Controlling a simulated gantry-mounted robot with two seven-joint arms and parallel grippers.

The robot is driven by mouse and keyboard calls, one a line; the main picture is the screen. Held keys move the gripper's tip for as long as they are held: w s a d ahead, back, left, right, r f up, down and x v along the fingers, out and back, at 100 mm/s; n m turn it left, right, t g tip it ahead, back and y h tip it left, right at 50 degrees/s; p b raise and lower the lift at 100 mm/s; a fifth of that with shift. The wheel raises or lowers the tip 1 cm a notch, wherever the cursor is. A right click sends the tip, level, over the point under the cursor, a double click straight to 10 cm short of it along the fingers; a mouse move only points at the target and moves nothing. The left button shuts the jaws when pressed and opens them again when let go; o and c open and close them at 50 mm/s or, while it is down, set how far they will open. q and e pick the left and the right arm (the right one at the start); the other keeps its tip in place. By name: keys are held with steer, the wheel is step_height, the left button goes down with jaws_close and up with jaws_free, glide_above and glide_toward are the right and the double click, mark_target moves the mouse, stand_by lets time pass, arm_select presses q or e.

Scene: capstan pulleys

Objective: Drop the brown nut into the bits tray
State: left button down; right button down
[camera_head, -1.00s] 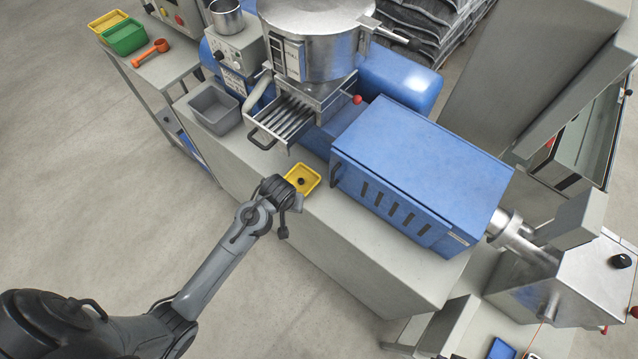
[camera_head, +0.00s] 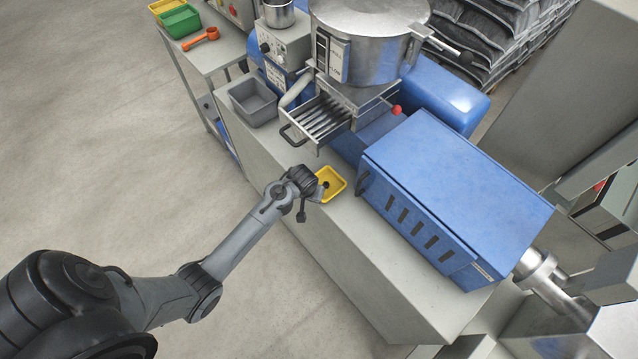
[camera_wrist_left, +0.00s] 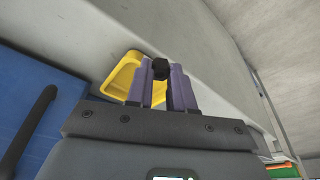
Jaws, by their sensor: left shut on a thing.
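The yellow tray (camera_head: 337,190), the likely bits tray, stands on the grey bench. My left gripper (camera_wrist_left: 161,75) is shut on a small dark, nearly black nut (camera_wrist_left: 160,69) between its purple fingertips. In the head view the wrist is just left of the tray and hides the fingers. A dark spot (camera_head: 325,184) shows against the left part of the tray; I cannot tell whether it is the held nut. In the wrist view the tray (camera_wrist_left: 118,78) is beyond the fingers, mostly to their left, with its right part hidden. My right gripper is not in view.
A blue machine housing (camera_head: 455,190) with a dark handle stands right of the tray. A slotted metal drawer (camera_head: 322,118) juts out behind it. A grey bin (camera_head: 253,102) sits at the bench's left end. The front bench edge is beside my left wrist.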

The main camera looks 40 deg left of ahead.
arm_select(q)
steer(key=w, duration=0.2)
steer(key=w+a, duration=0.1)
steer(key=w, duration=0.3)
steer(key=shift+a, duration=0.25)
steer(key=shift+f, duration=0.65)
steer(key=shift+s+f, duration=0.15)
steer(key=shift+f, duration=0.1)
